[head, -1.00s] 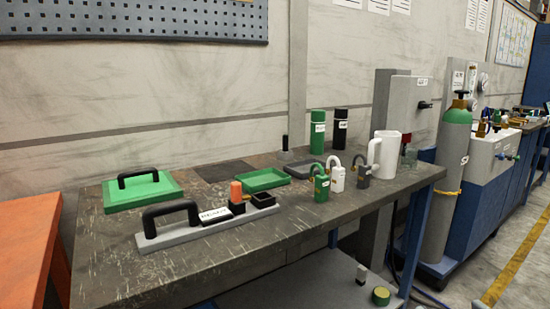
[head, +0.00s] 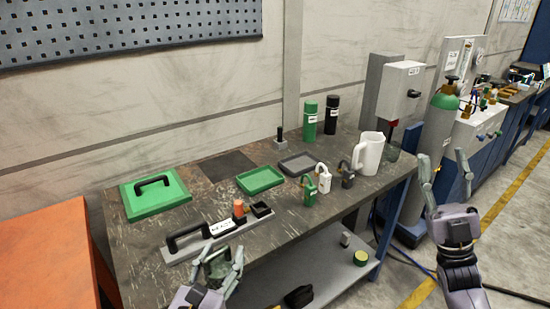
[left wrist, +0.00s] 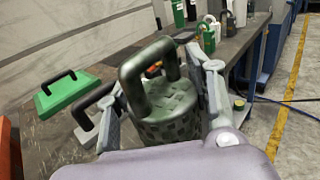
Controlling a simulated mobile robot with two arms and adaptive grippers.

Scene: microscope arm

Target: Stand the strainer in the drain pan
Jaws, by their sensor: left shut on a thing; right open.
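My left gripper (head: 222,256) is shut on a dark green, mesh-patterned cylinder with a thick looped handle, which looks like the strainer (left wrist: 168,118). It is upright in the left wrist view, between the fingers (left wrist: 162,85). In the head view the strainer (head: 217,267) is in front of the table's near edge, partly hidden by the fingers. Two shallow trays lie flat and empty on the table: a green one (head: 260,180) and a dark grey one (head: 299,164). I cannot tell which is the drain pan. My right gripper (head: 443,172) is open and empty, right of the table.
A grey bar with a black handle (head: 188,235) lies along the table's near edge, close to my left gripper. A green lidded box (head: 153,195) is at left. Small padlock-like bodies (head: 324,179), a white jug (head: 368,155) and two bottles (head: 310,122) stand to the right.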

